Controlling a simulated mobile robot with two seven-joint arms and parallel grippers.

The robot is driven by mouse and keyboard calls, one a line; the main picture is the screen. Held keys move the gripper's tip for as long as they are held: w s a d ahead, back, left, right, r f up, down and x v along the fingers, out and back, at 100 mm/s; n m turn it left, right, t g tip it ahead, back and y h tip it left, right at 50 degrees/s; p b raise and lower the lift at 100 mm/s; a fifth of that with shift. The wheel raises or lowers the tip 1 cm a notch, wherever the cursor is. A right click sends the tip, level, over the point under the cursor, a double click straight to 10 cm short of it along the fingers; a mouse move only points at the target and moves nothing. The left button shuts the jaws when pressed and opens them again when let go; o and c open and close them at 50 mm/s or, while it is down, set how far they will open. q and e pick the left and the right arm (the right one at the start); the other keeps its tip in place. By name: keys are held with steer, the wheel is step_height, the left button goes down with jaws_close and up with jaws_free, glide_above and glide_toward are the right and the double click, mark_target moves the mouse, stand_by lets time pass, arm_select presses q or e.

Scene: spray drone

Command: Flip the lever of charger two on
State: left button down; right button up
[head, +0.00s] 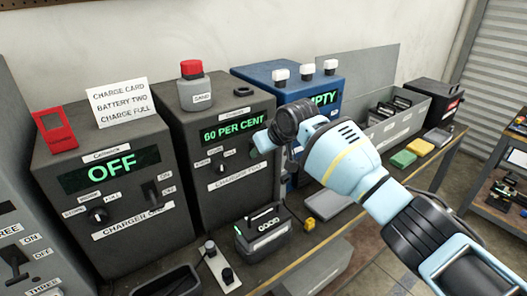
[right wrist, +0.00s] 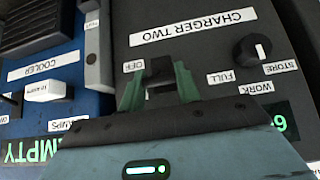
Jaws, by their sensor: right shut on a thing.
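Charger two (head: 200,112) is the dark grey box in the middle of the head view, with a green display reading 60 PER CENT. In the right wrist view its front (right wrist: 205,60) appears upside down, with the CHARGER TWO label (right wrist: 193,27). My right gripper (right wrist: 158,88) has its green fingers either side of the black lever (right wrist: 159,68), shut on it, beside the OFF label (right wrist: 133,66). The fingers hide part of the lever and any ON label. In the head view my right gripper (head: 258,149) is at the charger's right front, lever hidden. My left gripper is out of view.
Charger one (head: 105,215), reading OFF, stands left. The blue cooler (head: 275,75) stands close on the right, behind my arm. A battery (head: 262,236) reading GOOD stands in front of charger two. A red-capped bottle (head: 195,92) is on top.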

steer(key=shift+f, duration=0.1)
stand_by(0.4)
steer(key=o, duration=1)
steer(key=v, duration=0.8)
steer(key=shift+a+p, duration=0.15)
steer(key=shift+p, duration=0.15)
